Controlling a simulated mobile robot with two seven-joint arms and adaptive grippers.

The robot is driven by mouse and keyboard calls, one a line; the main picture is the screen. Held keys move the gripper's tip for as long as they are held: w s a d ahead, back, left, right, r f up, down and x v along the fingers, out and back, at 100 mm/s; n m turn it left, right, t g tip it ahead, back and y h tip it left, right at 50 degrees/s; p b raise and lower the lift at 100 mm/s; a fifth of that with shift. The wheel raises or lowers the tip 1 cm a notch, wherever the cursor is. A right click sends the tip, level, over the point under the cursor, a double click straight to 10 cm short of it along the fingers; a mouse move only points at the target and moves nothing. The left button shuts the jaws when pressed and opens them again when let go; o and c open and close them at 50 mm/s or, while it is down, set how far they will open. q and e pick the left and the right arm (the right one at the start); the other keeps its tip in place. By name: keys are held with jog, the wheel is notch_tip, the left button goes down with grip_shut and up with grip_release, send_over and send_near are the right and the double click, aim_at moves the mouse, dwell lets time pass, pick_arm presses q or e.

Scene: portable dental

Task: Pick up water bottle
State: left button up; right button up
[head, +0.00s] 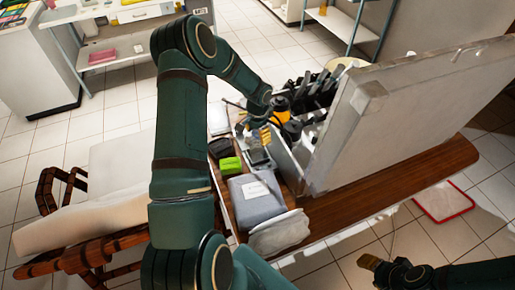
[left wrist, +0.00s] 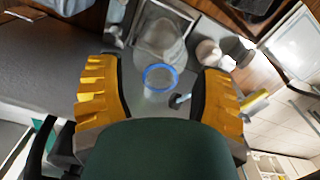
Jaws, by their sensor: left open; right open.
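A clear round thing with a blue ring (left wrist: 160,80), which looks like the water bottle, shows in the left wrist view between my fingers; its lower part is hard to make out. I cannot pick it out in the head view, where my left arm covers part of the table. My left gripper (left wrist: 160,100) is open, with yellow fingers on either side of the blue ring in the picture and no clear contact. It shows small over the equipment in the head view (head: 273,121). My right gripper (head: 370,263) is low at the right, away from the table.
A wooden table (head: 400,171) carries an open grey case (head: 400,115) whose lid stands up at the right. Grey pouches (head: 257,201), a green box (head: 230,166) and dark tools crowd the near side. A cream reclining chair (head: 105,200) stands left.

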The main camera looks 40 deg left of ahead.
pick_arm(q)
grip_shut()
